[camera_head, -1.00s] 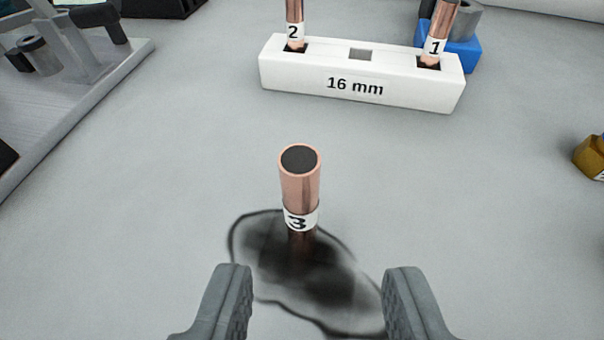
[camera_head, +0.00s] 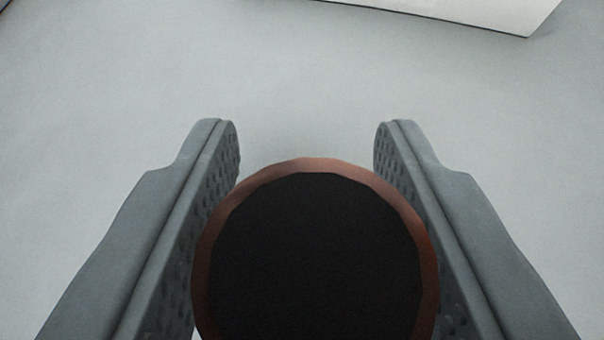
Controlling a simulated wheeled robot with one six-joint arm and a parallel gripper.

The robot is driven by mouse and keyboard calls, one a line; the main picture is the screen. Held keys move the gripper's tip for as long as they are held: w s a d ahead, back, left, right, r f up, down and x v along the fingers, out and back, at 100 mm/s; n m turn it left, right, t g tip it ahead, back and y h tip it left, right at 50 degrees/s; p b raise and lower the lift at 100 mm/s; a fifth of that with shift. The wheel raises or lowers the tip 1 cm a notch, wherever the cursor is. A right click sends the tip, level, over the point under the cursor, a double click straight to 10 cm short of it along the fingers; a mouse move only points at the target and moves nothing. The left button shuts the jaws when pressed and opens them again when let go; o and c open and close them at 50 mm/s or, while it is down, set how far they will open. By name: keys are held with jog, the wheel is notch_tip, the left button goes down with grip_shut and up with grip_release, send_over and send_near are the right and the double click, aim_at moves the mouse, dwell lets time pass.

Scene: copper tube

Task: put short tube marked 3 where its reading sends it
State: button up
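The short copper tube (camera_head: 310,166) stands large and close to the camera, seen from above at its open, dark upper end. Its label is hidden from this angle; the earlier frame shows it marked 3. My gripper (camera_head: 307,150) has one finger on each side of the tube. A gap shows between the fingertips, and the fingers look apart from each other around the tube. Whether the finger pads touch the tube lower down is hard to tell.
The lower edge of the white block (camera_head: 470,12) shows at the top right. The grey table (camera_head: 90,110) is clear on both sides and ahead of the fingers.

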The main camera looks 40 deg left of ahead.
grip_shut()
jog(key=shift+r, duration=0.15)
notch_tip(320, 180, up, 28)
dwell(0.8)
